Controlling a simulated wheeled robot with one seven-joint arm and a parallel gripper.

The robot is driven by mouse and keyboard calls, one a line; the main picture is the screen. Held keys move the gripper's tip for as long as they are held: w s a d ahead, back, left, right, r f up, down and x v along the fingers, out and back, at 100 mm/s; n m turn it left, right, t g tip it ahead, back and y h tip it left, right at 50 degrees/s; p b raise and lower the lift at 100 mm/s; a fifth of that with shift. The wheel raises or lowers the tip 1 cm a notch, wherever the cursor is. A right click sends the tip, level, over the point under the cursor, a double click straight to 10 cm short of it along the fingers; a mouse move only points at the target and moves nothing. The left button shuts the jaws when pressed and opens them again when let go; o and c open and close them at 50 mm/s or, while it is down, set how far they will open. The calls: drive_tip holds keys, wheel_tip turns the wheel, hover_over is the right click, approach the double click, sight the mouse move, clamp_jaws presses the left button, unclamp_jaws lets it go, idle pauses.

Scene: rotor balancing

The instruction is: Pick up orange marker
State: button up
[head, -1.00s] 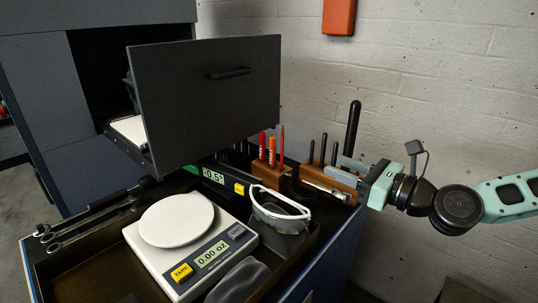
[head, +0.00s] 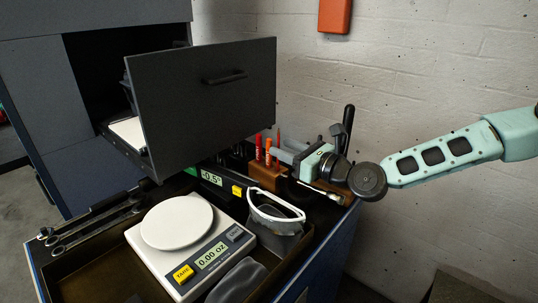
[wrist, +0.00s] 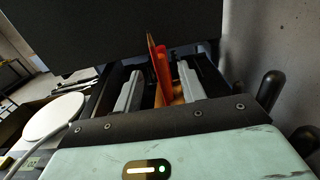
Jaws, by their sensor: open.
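The orange marker (head: 268,151) stands upright in a wooden block (head: 264,176), between a red marker (head: 258,147) on its left and a thin red pencil (head: 279,142) on its right. My gripper (head: 283,151) is open and comes in from the right, its fingertips close to the pencil and marker. In the wrist view the two grey fingers (wrist: 158,88) are spread apart. A red-orange marker shape (wrist: 164,70) and the pencil (wrist: 152,45) show between them. I cannot tell whether a finger touches anything.
An open dark drawer front (head: 205,95) hangs behind and left of the markers. More dark-handled tools stand to the right by the wall (head: 430,70).

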drive_tip(key=x, duration=0.3)
drive_tip(key=shift+w+a+r+p, duration=0.1)
drive_tip(key=shift+w+a+p, duration=0.1)
drive_tip(key=shift+p, duration=0.2)
drive_tip(key=shift+d, duration=0.1)
clamp_jaws()
wheel_tip(320, 180, up, 10)
drive_tip(key=b, duration=0.1)
drive_tip(key=shift+b, duration=0.4)
drive_tip(key=shift+s, duration=0.1)
